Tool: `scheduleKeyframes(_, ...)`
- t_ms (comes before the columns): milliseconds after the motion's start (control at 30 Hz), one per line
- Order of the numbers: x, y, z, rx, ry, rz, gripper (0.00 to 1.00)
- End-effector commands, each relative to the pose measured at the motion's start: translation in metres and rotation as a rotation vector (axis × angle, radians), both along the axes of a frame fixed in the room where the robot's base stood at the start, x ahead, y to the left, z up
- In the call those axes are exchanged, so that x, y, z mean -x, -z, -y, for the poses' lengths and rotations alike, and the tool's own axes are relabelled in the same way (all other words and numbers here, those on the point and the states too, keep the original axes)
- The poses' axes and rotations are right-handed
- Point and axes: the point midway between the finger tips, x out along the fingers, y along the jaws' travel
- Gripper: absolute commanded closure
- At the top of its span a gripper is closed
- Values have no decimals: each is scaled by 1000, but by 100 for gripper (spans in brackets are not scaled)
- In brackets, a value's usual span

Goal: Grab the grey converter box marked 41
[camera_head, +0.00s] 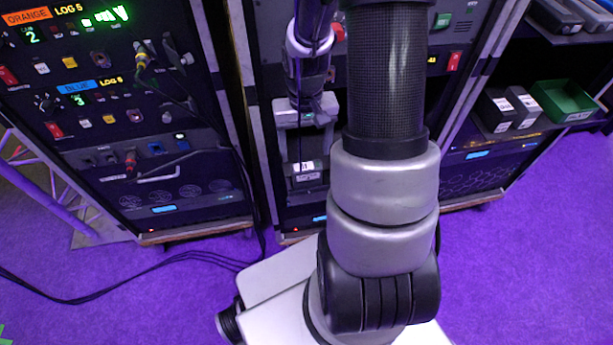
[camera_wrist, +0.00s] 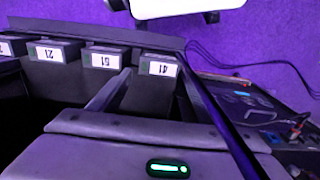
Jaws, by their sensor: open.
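The grey converter box marked 41 (camera_wrist: 160,69) is the rightmost of a row of dark grey boxes in the wrist view, its white label upside down. My gripper (camera_wrist: 150,88) shows there as a grey body with a green light; its fingers reach toward that box, apart, with nothing held between them. In the head view my gripper (camera_head: 307,138) is in front of the middle rack, above a dark box with a white label (camera_head: 306,174), whose number is too small to read. Part of the row is hidden behind my arm.
Boxes marked 51 or 61 (camera_wrist: 105,62) and 21 (camera_wrist: 54,53) stand left of it in the wrist view. The left rack (camera_head: 120,120) has cables plugged in. Grey boxes (camera_head: 508,107) and a green bin (camera_head: 563,101) sit on the right rack. Black cables (camera_head: 130,287) lie on the purple floor.

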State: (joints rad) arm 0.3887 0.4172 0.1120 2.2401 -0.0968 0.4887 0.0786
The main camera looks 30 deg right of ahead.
Motion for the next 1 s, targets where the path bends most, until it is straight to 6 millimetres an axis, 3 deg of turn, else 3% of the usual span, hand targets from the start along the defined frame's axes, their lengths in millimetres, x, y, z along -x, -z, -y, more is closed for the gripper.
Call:
scheduleKeyframes(100,1,21,0,-1,1,-3,30)
scheduleKeyframes(333,1,36,0,-1,1,-2,30)
scheduleKeyframes(600,2,75,2,-1,0,-3,30)
scheduleKeyframes(933,1,82,2,0,1,1,30)
scheduleKeyframes(1000,1,82,2,0,1,1,40)
